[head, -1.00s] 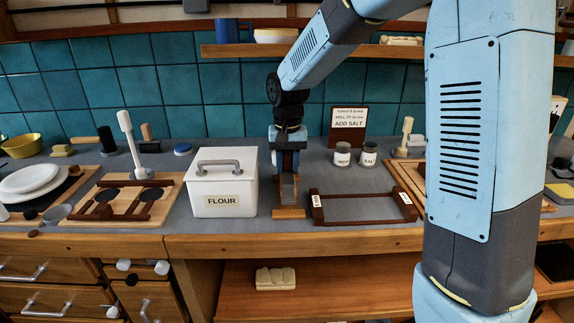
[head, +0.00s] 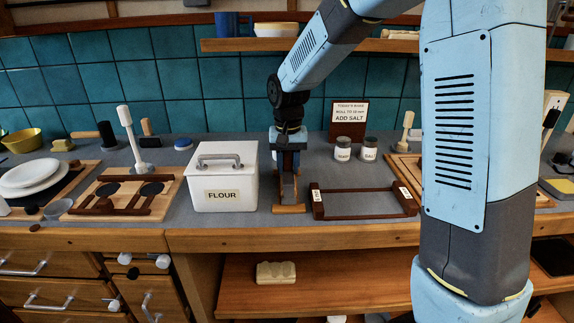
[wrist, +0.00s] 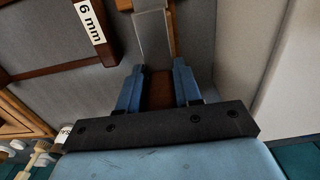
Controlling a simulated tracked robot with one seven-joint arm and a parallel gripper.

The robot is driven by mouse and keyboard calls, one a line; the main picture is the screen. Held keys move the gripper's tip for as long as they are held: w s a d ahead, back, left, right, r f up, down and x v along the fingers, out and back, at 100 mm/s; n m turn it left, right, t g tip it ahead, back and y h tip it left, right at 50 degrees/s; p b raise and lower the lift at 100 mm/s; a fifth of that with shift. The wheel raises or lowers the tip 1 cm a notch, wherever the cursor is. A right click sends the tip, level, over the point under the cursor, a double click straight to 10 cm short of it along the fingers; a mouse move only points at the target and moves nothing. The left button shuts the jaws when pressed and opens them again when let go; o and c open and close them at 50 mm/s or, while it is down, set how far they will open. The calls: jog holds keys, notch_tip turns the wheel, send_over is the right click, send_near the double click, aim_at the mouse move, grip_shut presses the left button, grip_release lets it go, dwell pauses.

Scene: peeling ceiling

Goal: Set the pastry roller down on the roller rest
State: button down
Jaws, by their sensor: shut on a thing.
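My gripper (wrist: 158,90) is shut on the brown handle (wrist: 160,92) of the pastry roller, between two blue fingers. The roller's grey body (wrist: 152,35) extends beyond the fingertips in the wrist view. In the head view my gripper (head: 288,165) points down between the flour box and the dark frame, hiding much of the roller. A light wooden piece (head: 289,209), apparently the roller rest, lies directly below it at the counter's front. Wood also shows beside the grey body in the wrist view. I cannot tell whether the roller touches the rest.
A white flour box (head: 223,178) stands close on the left. A dark wooden frame (head: 366,216), with a "6 mm" label in the wrist view, lies close on the right. Two jars (head: 343,150) and a recipe sign (head: 348,118) stand behind. Wooden shelves run above and below.

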jog(key=shift+f, duration=0.3)
dwell(0.4)
jog(key=c, duration=0.7)
grip_release()
notch_tip(320, 180, up, 14)
jog(key=shift+f, duration=0.15)
jog(key=s+d+r+t, duration=0.3)
jog(key=s+d+r, duration=0.2)
jog(key=s+d, duration=0.6)
jog(key=shift+s+d+f+t, duration=0.45)
jog(key=shift+s+d, duration=0.8)
jog(key=shift+s, duration=1.1)
jog(key=shift+s+d+f+t, duration=0.4)
jog(key=shift+s+d, duration=0.8)
jog(key=shift+s, duration=1.2)
jog(key=shift+s+d+f+t, duration=0.45)
jog(key=shift+s+d, duration=0.8)
jog(key=shift+s, duration=1.1)
